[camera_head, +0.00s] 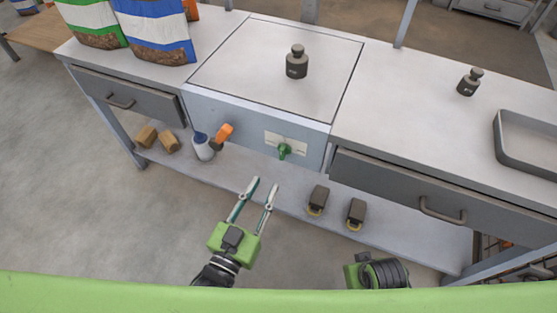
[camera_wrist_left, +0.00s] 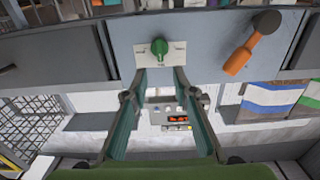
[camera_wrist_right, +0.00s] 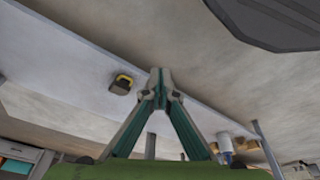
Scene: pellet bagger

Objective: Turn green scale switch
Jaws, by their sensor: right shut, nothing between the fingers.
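The green scale switch (camera_head: 284,150) sits on a pale plate on the front panel of the scale in the bench. It also shows in the left wrist view (camera_wrist_left: 159,47), just beyond the fingertips. My left gripper (camera_head: 264,183) is open and empty, below and in front of the switch, apart from it in the head view. In the left wrist view its fingers (camera_wrist_left: 160,72) point at the switch plate. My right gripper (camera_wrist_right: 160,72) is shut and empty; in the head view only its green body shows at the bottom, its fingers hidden.
An orange lever (camera_head: 223,132) is on the same panel, left of the switch. A dark weight (camera_head: 297,62) stands on the scale plate. Bags (camera_head: 155,30) stand at left, a tray (camera_head: 530,142) at right. The lower shelf (camera_head: 270,205) holds a bottle, blocks and dark items.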

